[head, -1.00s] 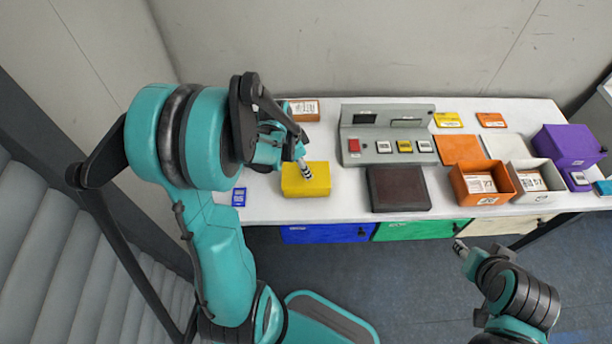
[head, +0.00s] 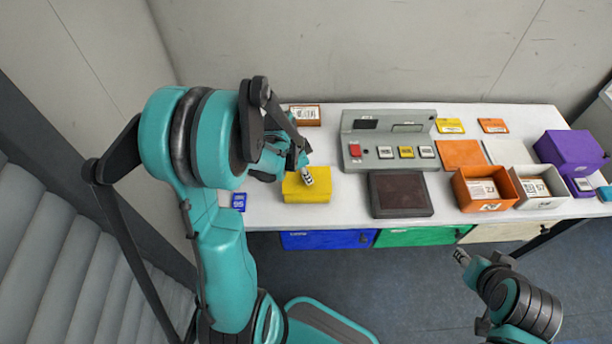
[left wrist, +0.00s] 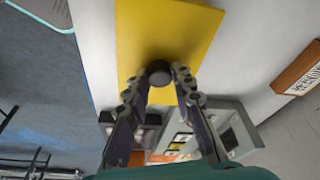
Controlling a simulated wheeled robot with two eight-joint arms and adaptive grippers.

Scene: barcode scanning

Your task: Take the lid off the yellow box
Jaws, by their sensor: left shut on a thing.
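The yellow box (head: 294,193) sits on the left part of the white table, and its flat yellow top also shows in the left wrist view (left wrist: 160,22). A dark round knob (left wrist: 159,72) stands on its top. My left gripper (head: 308,177) is above the box, with its fingertips around the knob and shut on it. In the left wrist view the fingertips (left wrist: 159,78) touch the knob from both sides. I cannot tell whether the lid is apart from the box. My right gripper (head: 462,257) hangs in front of the table, with nothing visible in it; its finger gap is too small to judge.
A grey button console (head: 390,133) and dark pad (head: 400,194) stand right of the box. A blue tag (head: 239,201) lies left of it. Orange (head: 484,203) and white (head: 541,201) trays and a purple box (head: 570,150) stand on the right.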

